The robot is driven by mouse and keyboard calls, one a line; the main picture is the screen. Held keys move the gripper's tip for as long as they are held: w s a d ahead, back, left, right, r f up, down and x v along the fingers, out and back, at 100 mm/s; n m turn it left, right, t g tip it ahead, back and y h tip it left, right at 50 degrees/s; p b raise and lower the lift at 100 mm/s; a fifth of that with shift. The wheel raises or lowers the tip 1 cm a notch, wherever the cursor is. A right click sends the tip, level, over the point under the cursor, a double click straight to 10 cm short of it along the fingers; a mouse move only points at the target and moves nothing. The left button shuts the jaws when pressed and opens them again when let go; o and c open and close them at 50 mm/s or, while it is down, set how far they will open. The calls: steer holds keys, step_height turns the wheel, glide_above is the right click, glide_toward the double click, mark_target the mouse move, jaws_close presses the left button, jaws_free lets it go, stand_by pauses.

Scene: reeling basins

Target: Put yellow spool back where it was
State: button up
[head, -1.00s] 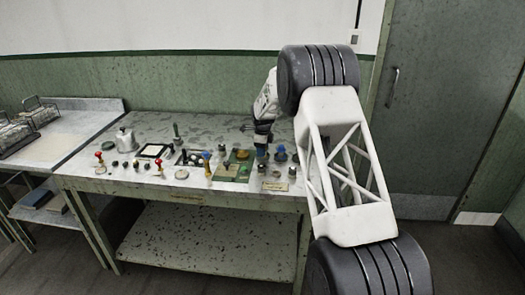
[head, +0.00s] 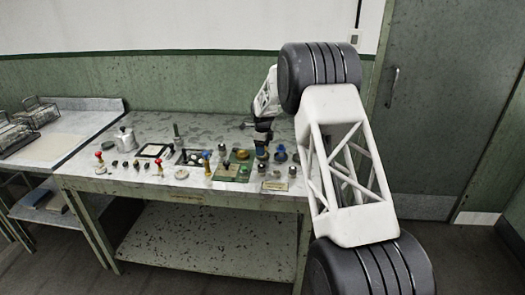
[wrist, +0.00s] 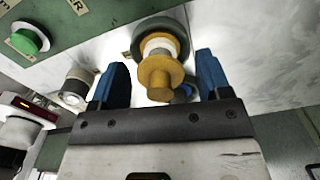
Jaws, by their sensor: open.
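The yellow spool (wrist: 157,75) shows in the wrist view between my gripper's two blue fingers, with visible gaps on both sides. A pale band and a dark grey-green round piece (wrist: 177,28) lie directly behind it; I cannot tell whether the spool sits in that piece or in front of it. My gripper (wrist: 162,78) is open around the spool. In the head view my gripper (head: 262,151) is low over the right part of the table, and I cannot make out the spool for certain there.
A green button (wrist: 30,40) and a metal cylinder (wrist: 76,86) are left of the fingers. The table's back is mostly clear.

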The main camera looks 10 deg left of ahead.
step_height(320, 180, up, 11)
steer(key=shift+f, duration=0.1)
stand_by(0.4)
stand_by(0.8)
steer(key=s+d+r+n, duration=0.3)
steer(key=s+d+r, duration=0.4)
steer(key=s, duration=0.4)
steer(key=s+d+r+n+t, duration=0.1)
steer(key=s+d+r+n, duration=0.3)
steer(key=s+d+r, duration=0.5)
steer(key=s+d+r+n, duration=0.3)
steer(key=s+d+r, duration=0.2)
steer(key=s, duration=0.8)
steer(key=s+d+f+n, duration=0.2)
steer(key=s+d+n, duration=0.1)
steer(key=s, duration=0.9)
steer(key=s+d+f+n+t, duration=0.1)
steer(key=s+d+f+n, duration=0.2)
steer(key=s, duration=1)
steer(key=s+d+f+n, duration=0.2)
steer(key=s+d+n, duration=0.1)
steer(key=s, duration=1)
steer(key=shift+s+d+f+n+t, duration=0.25)
steer(key=shift+d+n+t, duration=0.05)
steer(key=shift+d, duration=0.4)
